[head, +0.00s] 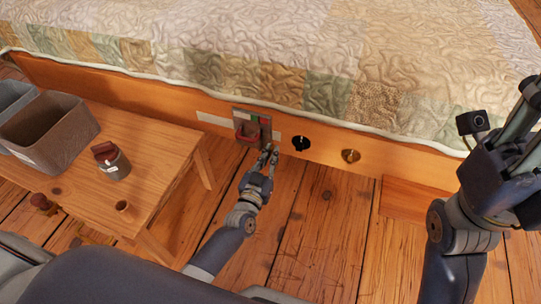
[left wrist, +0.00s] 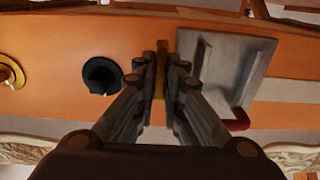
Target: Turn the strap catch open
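A grey metal plate (head: 238,118) with a red handle (head: 247,133) is mounted on the orange bed side board. A narrow brass-coloured strip stands at the plate's edge; I take this fitting to be the strap catch. In the left wrist view the plate (left wrist: 208,62) is right of the fingers and the strip (left wrist: 161,78) shows between them. My left gripper (head: 268,150) is at the strip, its fingers close together on either side. Whether they press on it is unclear. My right gripper (head: 525,115) is raised at the far right, away from the board; its fingertips are unclear.
A black round knob (head: 300,143) and a brass knob (head: 350,156) are on the board right of the plate. A low wooden table (head: 155,150) at left holds a grey bin (head: 50,130) and a small cup (head: 115,165). The floor before the board is mostly clear.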

